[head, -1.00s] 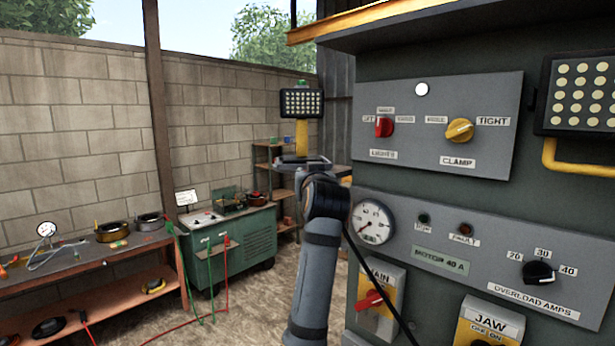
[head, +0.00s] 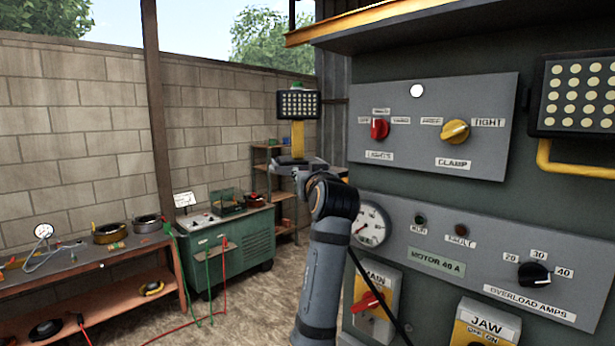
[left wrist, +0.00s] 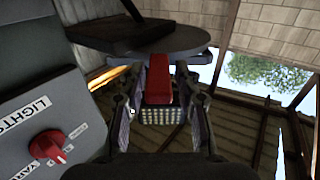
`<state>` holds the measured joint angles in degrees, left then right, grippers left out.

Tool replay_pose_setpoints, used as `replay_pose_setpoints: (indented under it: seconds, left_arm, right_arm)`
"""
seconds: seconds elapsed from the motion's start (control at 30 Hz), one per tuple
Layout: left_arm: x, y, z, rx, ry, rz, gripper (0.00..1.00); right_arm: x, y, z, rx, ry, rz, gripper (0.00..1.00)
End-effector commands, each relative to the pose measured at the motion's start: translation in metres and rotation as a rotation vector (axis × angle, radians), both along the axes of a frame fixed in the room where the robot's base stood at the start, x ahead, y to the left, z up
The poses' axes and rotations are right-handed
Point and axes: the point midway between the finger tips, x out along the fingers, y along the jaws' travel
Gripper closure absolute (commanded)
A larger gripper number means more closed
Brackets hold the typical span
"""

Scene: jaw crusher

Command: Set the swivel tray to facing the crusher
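The swivel tray shows in the left wrist view as a dark round plate (left wrist: 185,40) with a flat black slab (left wrist: 115,32) on it. A red tab (left wrist: 158,78) sticks out from its edge. My left gripper (left wrist: 158,92) has its two fingers apart, one on each side of the red tab, with a narrow gap visible. In the head view my left gripper (head: 292,163) is left of the control panel, partly hidden by its own wrist, and the tray is hard to make out there. My right gripper is in neither view.
The crusher's grey control panel (head: 480,110) stands close on the right, with the red lights knob (head: 379,129) near my arm. A work lamp (head: 298,104) stands behind the gripper. A green cabinet (head: 235,245) and a bench (head: 85,258) are left.

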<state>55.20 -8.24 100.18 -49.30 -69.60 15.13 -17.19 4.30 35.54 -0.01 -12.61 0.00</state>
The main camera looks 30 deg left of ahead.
Motion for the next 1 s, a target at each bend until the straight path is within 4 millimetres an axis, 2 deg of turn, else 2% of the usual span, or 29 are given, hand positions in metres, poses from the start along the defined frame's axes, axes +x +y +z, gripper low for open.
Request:
replay_pose_setpoints:
  seconds: [0.37, 0.47, 0.7, 0.8, 1.0]
  left_arm:
    - [0.001, 0.0, 0.001, -0.002, 0.005, 0.0, 0.57]
    - [0.0, 0.0, 0.015, -0.001, 0.003, 0.001, 0.57]
    - [0.0, 0.0, 0.069, -0.001, 0.003, 0.001, 0.57]
    - [0.001, 0.0, 0.085, 0.0, 0.004, 0.001, 0.57]
    - [0.001, 0.0, 0.098, -0.002, 0.005, 0.001, 0.57]
  right_arm:
    - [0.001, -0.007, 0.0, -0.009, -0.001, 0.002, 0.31]
    - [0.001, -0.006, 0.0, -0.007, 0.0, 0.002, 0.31]
    - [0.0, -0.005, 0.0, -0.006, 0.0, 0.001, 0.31]
    - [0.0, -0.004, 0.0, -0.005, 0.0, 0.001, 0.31]
    - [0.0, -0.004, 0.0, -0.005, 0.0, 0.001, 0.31]
